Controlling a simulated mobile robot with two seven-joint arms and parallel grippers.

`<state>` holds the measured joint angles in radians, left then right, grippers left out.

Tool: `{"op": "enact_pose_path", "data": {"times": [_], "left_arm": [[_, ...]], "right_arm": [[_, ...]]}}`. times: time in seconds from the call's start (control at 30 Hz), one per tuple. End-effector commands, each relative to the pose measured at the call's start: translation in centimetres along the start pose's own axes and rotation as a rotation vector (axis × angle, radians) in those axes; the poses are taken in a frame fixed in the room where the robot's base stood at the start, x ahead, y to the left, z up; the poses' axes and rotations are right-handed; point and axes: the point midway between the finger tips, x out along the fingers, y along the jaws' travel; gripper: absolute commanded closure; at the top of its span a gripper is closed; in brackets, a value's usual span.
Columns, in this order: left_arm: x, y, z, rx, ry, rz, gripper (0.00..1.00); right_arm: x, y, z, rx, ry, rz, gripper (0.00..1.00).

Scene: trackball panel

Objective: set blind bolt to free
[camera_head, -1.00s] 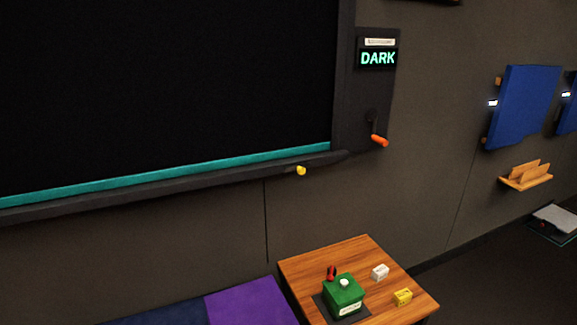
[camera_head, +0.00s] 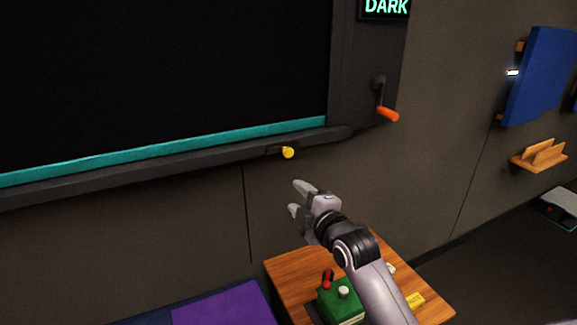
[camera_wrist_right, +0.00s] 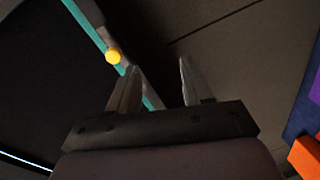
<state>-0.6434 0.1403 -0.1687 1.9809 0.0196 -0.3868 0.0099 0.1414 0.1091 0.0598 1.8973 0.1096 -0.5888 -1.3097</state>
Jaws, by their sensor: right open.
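The blind bolt appears to be the small yellow knob (camera_head: 288,152) on the dark sill below the black blind (camera_head: 160,80) with its teal bottom bar (camera_head: 200,148). In the right wrist view the yellow knob (camera_wrist_right: 113,57) shows beyond and left of the fingertips. My right gripper (camera_head: 295,197) is open and empty, below the knob and apart from it. Its two spread fingers (camera_wrist_right: 158,66) show in the right wrist view. My left gripper is in neither view.
An orange-handled crank (camera_head: 388,114) hangs on the dark side panel under a display (camera_head: 386,7) reading DARK. A wooden table (camera_head: 290,272) with a green box (camera_head: 338,302) stands below my right arm. A wooden wall holder (camera_head: 540,157) and blue panel (camera_head: 540,75) are at right.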

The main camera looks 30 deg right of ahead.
Motion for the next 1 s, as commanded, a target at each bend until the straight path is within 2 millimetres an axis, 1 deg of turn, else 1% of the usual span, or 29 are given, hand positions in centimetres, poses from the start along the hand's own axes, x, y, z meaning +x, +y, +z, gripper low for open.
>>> {"op": "enact_pose_path", "data": {"times": [0.03,0.1,0.2,0.3,0.47,0.8,1.0], "left_arm": [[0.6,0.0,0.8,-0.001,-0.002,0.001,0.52],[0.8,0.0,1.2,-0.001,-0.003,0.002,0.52],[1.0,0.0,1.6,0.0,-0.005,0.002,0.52],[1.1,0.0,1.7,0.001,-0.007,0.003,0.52],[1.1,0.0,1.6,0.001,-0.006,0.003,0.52],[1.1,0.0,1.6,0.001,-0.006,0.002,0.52],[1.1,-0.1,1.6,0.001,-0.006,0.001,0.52]], "right_arm": [[0.7,1.3,0.1,-0.053,0.0,0.034,0.5],[1.3,3.2,0.2,-0.125,-0.005,0.066,0.5],[1.8,5.1,0.2,-0.199,-0.011,0.098,0.5],[2.0,6.2,0.2,-0.242,-0.015,0.115,0.5],[2.8,6.8,0.2,-0.258,-0.018,0.12,0.5],[6.8,7.3,0.2,-0.255,-0.017,0.121,0.5],[8.5,7.5,0.2,-0.255,-0.018,0.121,0.5]]}}
